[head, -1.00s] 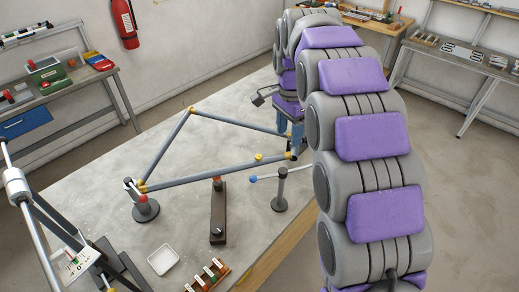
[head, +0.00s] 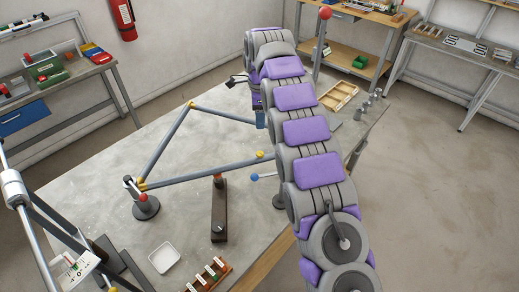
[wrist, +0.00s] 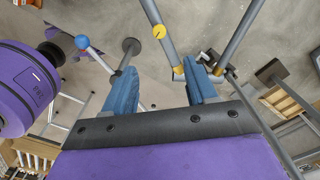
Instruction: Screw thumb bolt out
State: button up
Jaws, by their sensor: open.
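A triangular frame of grey tubes (head: 205,173) with yellow joints stands over the bench. A yellow knob (head: 260,154), which may be the thumb bolt, sits on its near tube close to the right corner. In the wrist view the same yellow knob (wrist: 159,32) shows on a tube ahead of my gripper. My gripper (wrist: 162,78) is open, with blue fingers spread apart and nothing held. In the head view my arm hides the frame's right corner and most of the gripper.
A blue-tipped rod (head: 254,177) points out from a post beside the arm; the blue ball (wrist: 82,42) also shows in the wrist view. A dark clamp block (head: 218,210), a white tray (head: 164,257) and a rack of several small parts (head: 208,277) are nearer.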

aim_at(260, 153)
notch_tip(260, 153, down, 16)
jog(key=shift+f+b, duration=0.1)
jog(key=shift+b, duration=1)
grip_shut()
jog(key=shift+n, duration=0.3)
